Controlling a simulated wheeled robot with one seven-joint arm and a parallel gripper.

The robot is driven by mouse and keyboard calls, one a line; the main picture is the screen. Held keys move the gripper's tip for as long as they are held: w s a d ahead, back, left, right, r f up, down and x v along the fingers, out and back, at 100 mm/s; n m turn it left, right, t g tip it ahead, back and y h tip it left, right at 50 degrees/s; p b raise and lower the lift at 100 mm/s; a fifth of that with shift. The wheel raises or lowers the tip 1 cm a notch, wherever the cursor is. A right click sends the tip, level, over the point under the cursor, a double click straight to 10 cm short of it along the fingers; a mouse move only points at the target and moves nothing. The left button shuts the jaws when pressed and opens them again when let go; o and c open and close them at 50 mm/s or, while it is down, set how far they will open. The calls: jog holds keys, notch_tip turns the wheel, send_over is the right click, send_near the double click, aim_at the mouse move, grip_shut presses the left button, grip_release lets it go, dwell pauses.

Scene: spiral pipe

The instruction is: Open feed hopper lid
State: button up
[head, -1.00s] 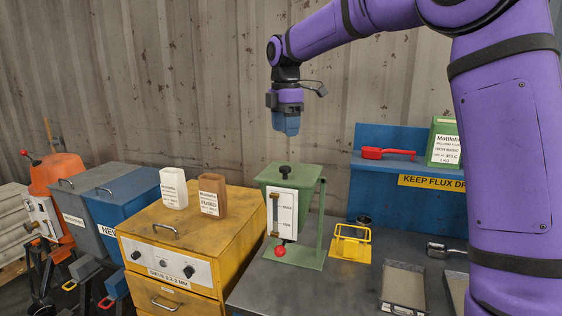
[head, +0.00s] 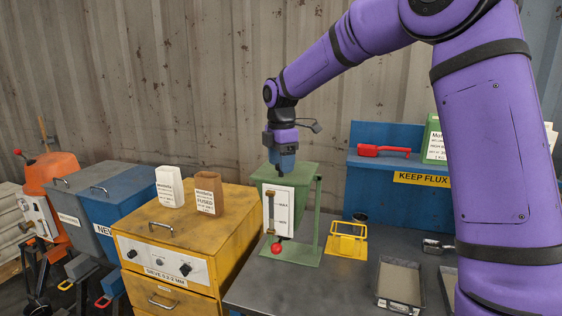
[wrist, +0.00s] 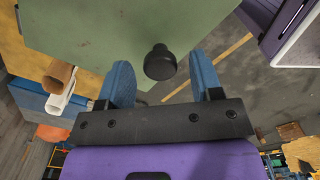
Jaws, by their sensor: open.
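The green feed hopper (head: 301,205) stands on the dark bench with a white level gauge and a red ball knob on its front. Its flat green lid (wrist: 110,30) fills the top of the wrist view, with a black knob (wrist: 160,62) near its edge. My gripper (head: 284,170) points down over the lid in the head view and hides the knob there. In the wrist view its blue fingers (wrist: 163,82) are open, one on each side of the knob, with gaps to both. I cannot tell how deep the fingertips reach.
A yellow sieve cabinet (head: 190,235) with white and brown containers on top stands left of the hopper. A yellow wire stand (head: 347,242) and a tray (head: 400,281) are to its right. A blue shelf (head: 372,190) stands behind, holding a red-handled tool (head: 383,150).

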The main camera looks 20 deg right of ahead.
jog(key=shift+c, duration=0.3)
grip_shut()
jog(key=shift+r, duration=0.15)
